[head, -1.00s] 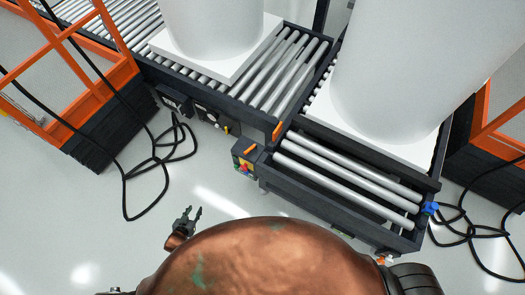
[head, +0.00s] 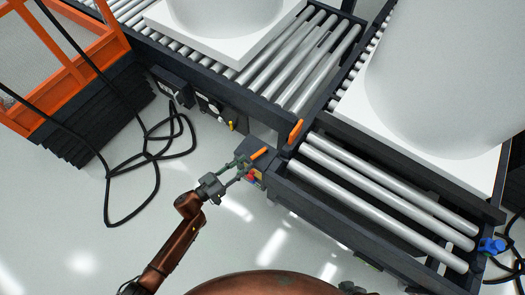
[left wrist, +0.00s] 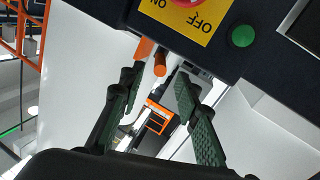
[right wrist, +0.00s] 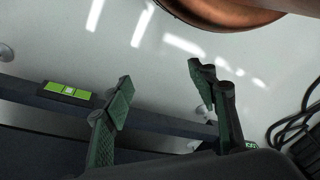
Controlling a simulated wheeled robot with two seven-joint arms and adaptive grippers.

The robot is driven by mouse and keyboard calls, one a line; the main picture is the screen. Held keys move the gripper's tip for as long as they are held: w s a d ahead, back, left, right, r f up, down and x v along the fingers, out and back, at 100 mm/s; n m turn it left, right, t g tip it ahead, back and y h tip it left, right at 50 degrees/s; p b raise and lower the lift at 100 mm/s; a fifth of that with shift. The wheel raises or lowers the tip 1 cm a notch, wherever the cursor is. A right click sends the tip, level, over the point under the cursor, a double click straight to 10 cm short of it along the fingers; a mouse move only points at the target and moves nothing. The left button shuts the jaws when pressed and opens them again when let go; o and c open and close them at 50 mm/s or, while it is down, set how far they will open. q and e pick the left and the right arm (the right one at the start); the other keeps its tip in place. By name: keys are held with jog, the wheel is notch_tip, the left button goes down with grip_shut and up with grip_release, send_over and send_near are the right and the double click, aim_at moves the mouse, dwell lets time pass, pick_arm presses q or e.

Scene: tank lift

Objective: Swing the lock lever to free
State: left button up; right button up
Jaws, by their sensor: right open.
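An orange lever (head: 259,153) lies at the top of the control box at the near corner of the roller frame. A second orange handle (head: 296,131) stands on the frame corner just behind it. I cannot tell from markings which is the lock lever. My left gripper (head: 238,168) is at the box, just left of the nearer orange lever. In the left wrist view, that gripper (left wrist: 155,100) has its fingers apart, and an orange lever tip (left wrist: 160,64) shows beyond and between them, apparently not held. My right gripper (right wrist: 160,95) is open and empty over the floor.
A red button over a yellow ON/OFF plate (left wrist: 185,22) and a green button (left wrist: 242,36) sit close to the left fingers. Large white tanks (head: 440,80) stand on pallets on the conveyors. Black cables (head: 150,155) lie on the floor. A blue fitting (head: 491,245) is at far right.

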aim_at(263, 149)
pick_arm(q)
jog(key=b+x, duration=0.2)
jog(key=x, duration=0.4)
jog(key=shift+w+d+f+b, duration=0.15)
jog(key=shift+w+d+b, duration=0.1)
jog(key=shift+d+b, duration=0.1)
jog(key=shift+w+d, duration=0.2)
pick_arm(e)
jog(key=w+a+f+t+y, duration=0.1)
jog(key=w+a+f+t, duration=0.1)
jog(key=w+a+f, duration=0.1)
notch_tip(263, 149, down, 2)
jog(key=shift+w+a+f, duration=0.1)
jog(key=shift+w+a, duration=0.25)
jog(key=shift+w, duration=0.55)
pick_arm(q)
jog(key=shift+c, duration=0.2)
grip_shut()
